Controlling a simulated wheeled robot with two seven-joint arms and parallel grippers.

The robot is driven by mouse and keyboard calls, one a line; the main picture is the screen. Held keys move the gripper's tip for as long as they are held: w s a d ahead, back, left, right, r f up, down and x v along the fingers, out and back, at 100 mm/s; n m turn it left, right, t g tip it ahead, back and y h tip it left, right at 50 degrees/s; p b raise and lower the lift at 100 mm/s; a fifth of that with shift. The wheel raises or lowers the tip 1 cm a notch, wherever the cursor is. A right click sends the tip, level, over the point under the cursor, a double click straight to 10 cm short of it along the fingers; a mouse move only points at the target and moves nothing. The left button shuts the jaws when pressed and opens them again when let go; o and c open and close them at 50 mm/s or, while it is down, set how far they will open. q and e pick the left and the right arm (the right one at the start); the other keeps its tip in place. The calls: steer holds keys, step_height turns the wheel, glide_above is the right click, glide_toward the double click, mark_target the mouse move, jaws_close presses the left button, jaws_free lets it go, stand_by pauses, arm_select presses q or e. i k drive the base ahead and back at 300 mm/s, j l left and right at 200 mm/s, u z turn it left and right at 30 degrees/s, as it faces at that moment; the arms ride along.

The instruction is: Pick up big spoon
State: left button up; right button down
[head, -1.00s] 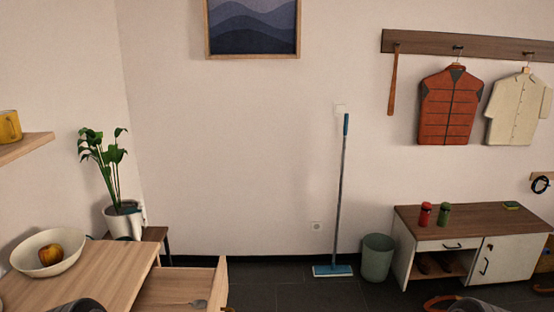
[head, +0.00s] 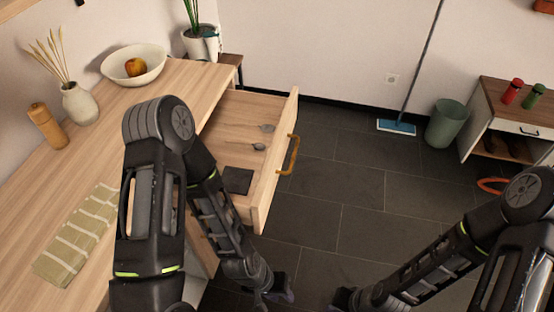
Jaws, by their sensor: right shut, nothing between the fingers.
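The drawer (head: 281,172) stands pulled out from the wooden table. Two small grey spoon-like utensils lie in it, one farther back (head: 267,128) and one nearer (head: 259,147). I cannot tell from here which is the big spoon. My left gripper (head: 280,290) hangs low, in front of and below the drawer, apart from the utensils; its jaw opening cannot be made out. My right gripper (head: 343,299) is low over the floor to the right of the left one, shut and empty, away from the drawer.
A dark square item (head: 237,180) lies in the drawer's near part. The drawer front has an orange-brown handle (head: 288,154). On the table are a bowl with fruit (head: 134,66), a vase (head: 80,104), a wooden mill (head: 47,126) and a striped cloth (head: 78,235).

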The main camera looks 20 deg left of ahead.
mark_target(267, 128)
steer(key=i+l, duration=0.2)
steer(key=l, duration=0.2)
steer(key=i+l, duration=0.1)
steer(key=i, duration=0.25)
steer(key=i+l, duration=0.1)
steer(key=i, duration=0.2)
steer(key=i+z, duration=0.15)
steer(key=k+j+z, duration=0.15)
steer(key=i+u, duration=0.1)
steer(key=u, duration=0.2)
